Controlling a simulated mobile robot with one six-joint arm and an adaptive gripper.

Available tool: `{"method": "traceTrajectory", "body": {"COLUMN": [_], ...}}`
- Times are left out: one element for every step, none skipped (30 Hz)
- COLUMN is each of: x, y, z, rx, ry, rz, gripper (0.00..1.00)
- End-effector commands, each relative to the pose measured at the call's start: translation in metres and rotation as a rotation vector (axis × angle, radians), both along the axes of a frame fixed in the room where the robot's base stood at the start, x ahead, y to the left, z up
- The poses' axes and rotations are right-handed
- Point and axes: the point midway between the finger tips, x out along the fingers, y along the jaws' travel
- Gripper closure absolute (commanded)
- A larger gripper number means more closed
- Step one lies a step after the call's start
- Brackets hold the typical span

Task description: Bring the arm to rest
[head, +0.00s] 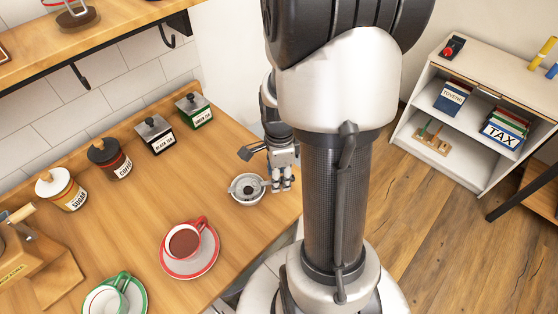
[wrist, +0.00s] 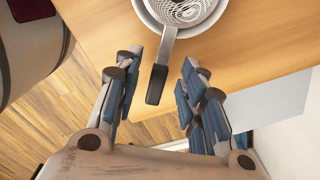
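My gripper (head: 282,184) is over the counter's right end, just right of a small grey-white bowl (head: 236,197) with a metal strainer (head: 247,186) resting in it. In the wrist view my gripper (wrist: 163,60) is open, its blue-padded fingers spread apart. The strainer (wrist: 187,10) shows at the top with the bowl (wrist: 214,24) around it. Its black-ended handle (wrist: 157,84) points into the space between the fingers, with a visible gap on each side. I cannot tell the height between the fingers and the handle.
On the counter (head: 130,225) stand a red cup of brown liquid (head: 184,243) on a saucer, a green cup (head: 115,294), and sugar (head: 61,189), coffee (head: 109,158), black tea (head: 155,135) and green tea (head: 194,110) containers. A shelf (head: 90,30) overhangs the back. Floor (head: 430,240) lies open at right.

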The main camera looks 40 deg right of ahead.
Motion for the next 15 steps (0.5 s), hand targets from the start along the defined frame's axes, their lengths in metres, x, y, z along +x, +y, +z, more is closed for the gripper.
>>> {"method": "traceTrajectory", "body": {"x": [0.001,0.001,0.002,0.001,0.001,0.001,0.001,0.001,0.0,0.0,0.0,0.0,0.0,0.0,-0.001], "y": [-0.001,-0.001,-0.002,-0.002,-0.001,-0.001,-0.002,-0.002,-0.001,-0.001,-0.001,-0.002,-0.002,-0.001,-0.001], "z": [0.012,0.019,0.028,0.034,0.041,0.05,0.056,0.062,0.069,0.074,0.079,0.084,0.088,0.091,0.094], "rx": [-0.004,-0.005,-0.005,-0.005,-0.005,-0.004,-0.005,-0.004,-0.004,-0.004,-0.003,-0.003,-0.003,-0.002,-0.001], "ry": [-0.006,-0.008,-0.008,-0.008,-0.008,-0.007,-0.008,-0.007,-0.006,-0.006,-0.004,-0.005,-0.004,-0.003,-0.002], "rz": [0.0,0.0,-0.001,-0.001,-0.001,-0.001,-0.001,-0.001,-0.001,-0.001,-0.001,-0.001,-0.001,-0.001,-0.001], "gripper": [0.63,0.63,0.63,0.63,0.63,0.63,0.63,0.63,0.63,0.63,0.63,0.63,0.63,0.63,0.63]}}
